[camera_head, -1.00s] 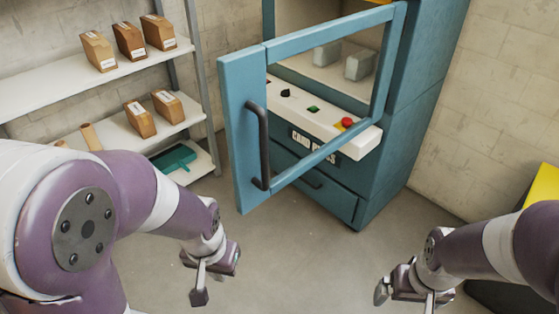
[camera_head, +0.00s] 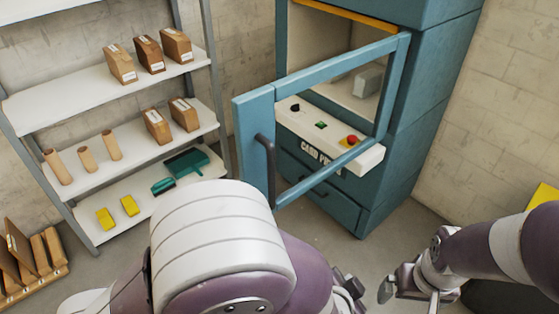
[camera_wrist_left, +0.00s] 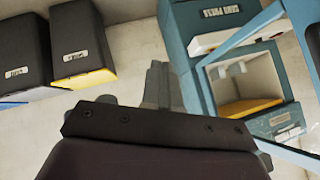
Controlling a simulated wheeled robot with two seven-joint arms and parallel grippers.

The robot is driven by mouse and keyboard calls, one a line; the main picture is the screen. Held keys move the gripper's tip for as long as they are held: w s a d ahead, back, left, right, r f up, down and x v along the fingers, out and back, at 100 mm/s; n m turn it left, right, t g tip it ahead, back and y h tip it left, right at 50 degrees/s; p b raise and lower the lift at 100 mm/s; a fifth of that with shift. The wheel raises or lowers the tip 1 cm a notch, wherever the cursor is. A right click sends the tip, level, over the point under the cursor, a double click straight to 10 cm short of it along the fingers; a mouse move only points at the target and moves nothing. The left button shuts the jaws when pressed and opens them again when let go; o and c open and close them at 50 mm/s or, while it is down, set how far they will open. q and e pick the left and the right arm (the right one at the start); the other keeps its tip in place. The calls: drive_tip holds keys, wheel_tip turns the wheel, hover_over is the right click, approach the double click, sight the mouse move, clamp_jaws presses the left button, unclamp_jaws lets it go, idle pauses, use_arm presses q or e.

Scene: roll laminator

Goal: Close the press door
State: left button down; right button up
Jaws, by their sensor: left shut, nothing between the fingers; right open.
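The blue-green card press (camera_head: 432,95) stands at the back right. Its framed door (camera_head: 254,120) hangs wide open, swung out to the left and toward me, with a dark vertical handle (camera_head: 268,170). My left arm covers the floor below the door. My left gripper (camera_head: 349,289) shows only in part at the bottom, in front of and apart from the press. In the left wrist view its fingers (camera_wrist_left: 158,78) are shut and empty, and the press (camera_wrist_left: 185,45) is upside down at the right. My right gripper (camera_head: 409,294) is open and empty at the lower right, away from the door.
A metal shelf (camera_head: 62,95) with brown boxes, tubes and a teal dustpan stands at the left. A wooden rack (camera_head: 40,262) is at the lower left. Two dark bins (camera_wrist_left: 82,45) show in the left wrist view. Some floor is free in front of the press.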

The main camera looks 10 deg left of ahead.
use_arm(q)
drive_tip(key=w+a+r+m+t+y, duration=0.4)
drive_tip(key=a+r+t+y, duration=0.5)
drive_tip(key=r, duration=0.3)
drive_tip(key=w+a, duration=0.7)
drive_tip(key=w, duration=0.4)
drive_tip(key=shift+a+r+g+b, duration=0.15)
drive_tip(key=shift+a+g+b, duration=0.15)
drive_tip(key=shift+g, duration=0.1)
